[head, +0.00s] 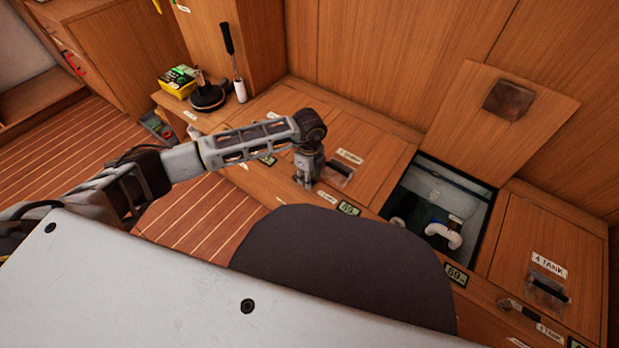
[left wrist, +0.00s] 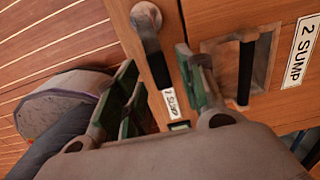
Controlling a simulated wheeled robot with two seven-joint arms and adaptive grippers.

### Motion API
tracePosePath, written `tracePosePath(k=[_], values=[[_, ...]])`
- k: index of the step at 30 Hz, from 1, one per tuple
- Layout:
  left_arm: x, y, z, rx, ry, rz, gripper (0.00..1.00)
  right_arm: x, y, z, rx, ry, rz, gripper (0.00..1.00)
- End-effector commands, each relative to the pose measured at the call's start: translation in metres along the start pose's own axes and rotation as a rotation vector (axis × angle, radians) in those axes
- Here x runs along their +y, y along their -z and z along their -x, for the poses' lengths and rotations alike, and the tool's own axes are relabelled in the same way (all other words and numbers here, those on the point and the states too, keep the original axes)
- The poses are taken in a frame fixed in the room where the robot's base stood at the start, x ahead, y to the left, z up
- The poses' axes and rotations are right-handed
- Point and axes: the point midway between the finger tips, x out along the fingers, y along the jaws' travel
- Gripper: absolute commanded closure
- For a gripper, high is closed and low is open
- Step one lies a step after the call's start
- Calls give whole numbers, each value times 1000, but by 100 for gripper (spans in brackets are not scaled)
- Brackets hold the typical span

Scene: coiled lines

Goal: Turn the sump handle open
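The sump handle (left wrist: 152,44) is a small lever with a round metal pivot and dark grip on the wooden front face. A "2 SUMP" tag (left wrist: 170,103) is just below it. My left gripper (left wrist: 157,62) is open, with one finger on each side of the lever's grip in the left wrist view. I cannot tell whether either finger touches it. In the head view my left gripper (head: 307,172) is over the bench's front edge, beside the sump hatch (head: 374,168), and hides the lever. My right gripper is not in view.
The sump hatch's black pull (left wrist: 246,70) is right of my fingers. An open compartment (head: 476,190) with a white pipe (head: 443,235) lies further right, its lid (head: 506,130) upright behind. A 4 TANK hatch (head: 555,250) follows. A yellow box (head: 178,82) stands far left.

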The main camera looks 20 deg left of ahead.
Motion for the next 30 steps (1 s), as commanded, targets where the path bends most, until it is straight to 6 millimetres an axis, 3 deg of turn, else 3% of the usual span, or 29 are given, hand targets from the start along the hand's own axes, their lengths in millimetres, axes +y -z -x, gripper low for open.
tracePosePath(k=[11,20,30], values=[[0,0,-2,0,0,0,62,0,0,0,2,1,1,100],[0,0,-2,0,0,0,100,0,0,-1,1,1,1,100],[0,0,-2,0,0,-1,100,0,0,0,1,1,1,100]])
